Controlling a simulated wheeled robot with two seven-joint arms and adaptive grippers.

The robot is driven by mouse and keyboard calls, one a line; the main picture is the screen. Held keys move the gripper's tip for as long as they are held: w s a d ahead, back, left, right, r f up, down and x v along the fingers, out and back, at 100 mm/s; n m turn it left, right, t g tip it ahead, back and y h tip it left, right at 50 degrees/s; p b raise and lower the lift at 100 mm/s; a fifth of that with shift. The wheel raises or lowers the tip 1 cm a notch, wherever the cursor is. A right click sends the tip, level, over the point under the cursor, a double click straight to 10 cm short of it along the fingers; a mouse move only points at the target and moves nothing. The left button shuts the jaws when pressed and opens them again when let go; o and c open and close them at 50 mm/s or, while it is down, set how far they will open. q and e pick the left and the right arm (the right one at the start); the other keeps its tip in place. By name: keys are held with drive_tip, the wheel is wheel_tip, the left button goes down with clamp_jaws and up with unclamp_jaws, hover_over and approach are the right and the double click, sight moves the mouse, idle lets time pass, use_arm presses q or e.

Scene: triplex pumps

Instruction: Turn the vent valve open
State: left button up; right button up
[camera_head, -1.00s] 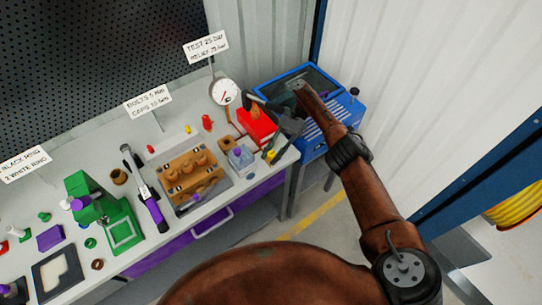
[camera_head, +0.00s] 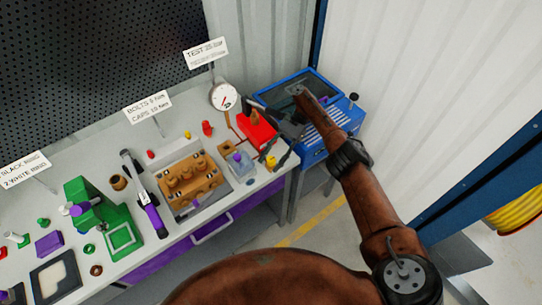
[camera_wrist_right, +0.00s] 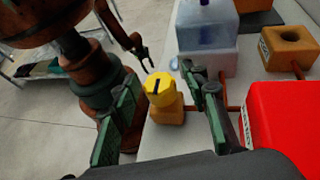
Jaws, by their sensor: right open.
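The vent valve (camera_wrist_right: 160,89) has a yellow knob with a dark slot on a small orange-brown block. In the head view the yellow knob (camera_head: 271,161) is at the right end of the bench. My right gripper (camera_wrist_right: 166,112) is open, with one green-padded finger on each side of the knob and gaps visible.
A red box (camera_head: 257,130) and a clear blue-grey container with a purple top (camera_head: 241,166) stand close to the valve. The pressure gauge (camera_head: 225,97) stands behind. The blue cabinet (camera_head: 340,113) is right of the bench. A tray (camera_head: 222,187) of brown parts lies left.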

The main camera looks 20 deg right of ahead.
sight(271, 159)
wheel_tip(271, 159, up, 10)
drive_tip(key=shift+f, duration=0.1)
idle(0.4)
idle(0.4)
